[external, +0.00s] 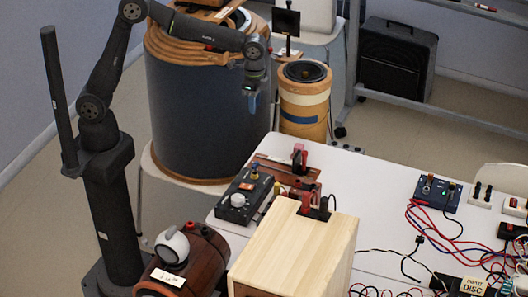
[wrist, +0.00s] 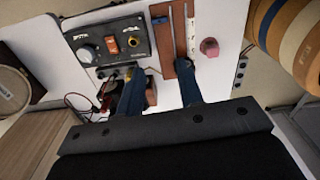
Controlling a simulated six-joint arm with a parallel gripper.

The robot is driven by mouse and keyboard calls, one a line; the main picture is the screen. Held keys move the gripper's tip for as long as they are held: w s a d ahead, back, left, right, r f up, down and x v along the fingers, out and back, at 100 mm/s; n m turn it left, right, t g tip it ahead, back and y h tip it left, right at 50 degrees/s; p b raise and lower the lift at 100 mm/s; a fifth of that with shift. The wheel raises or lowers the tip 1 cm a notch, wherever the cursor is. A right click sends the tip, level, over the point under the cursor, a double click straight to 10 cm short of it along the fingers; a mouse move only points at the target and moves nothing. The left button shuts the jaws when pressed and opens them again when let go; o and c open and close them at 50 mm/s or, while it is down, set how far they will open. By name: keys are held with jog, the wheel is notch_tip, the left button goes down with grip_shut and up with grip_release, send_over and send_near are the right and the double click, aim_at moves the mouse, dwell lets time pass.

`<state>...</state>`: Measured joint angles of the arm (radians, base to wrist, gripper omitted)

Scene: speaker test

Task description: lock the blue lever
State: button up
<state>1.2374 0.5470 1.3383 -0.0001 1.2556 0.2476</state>
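My gripper (external: 252,105) hangs pointing down, above and behind the table's back-left corner. In the wrist view, my gripper (wrist: 160,72) has its two dark blue fingers apart with nothing held between them. The fingers hide part of the tabletop.
Brown boards with red-and-black parts (external: 300,160) lie beside the control box. A wooden box (external: 295,245) stands in front. A large drum (external: 205,110) and a smaller tan cylinder (external: 304,110) stand behind the table. Cables and a blue box (external: 437,193) are at the right.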

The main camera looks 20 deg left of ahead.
aim_at(255, 164)
notch_tip(255, 164, down, 24)
jog(key=n, duration=1.7)
jog(key=shift+s+f, duration=0.1)
jog(key=shift+f, duration=0.15)
grip_shut()
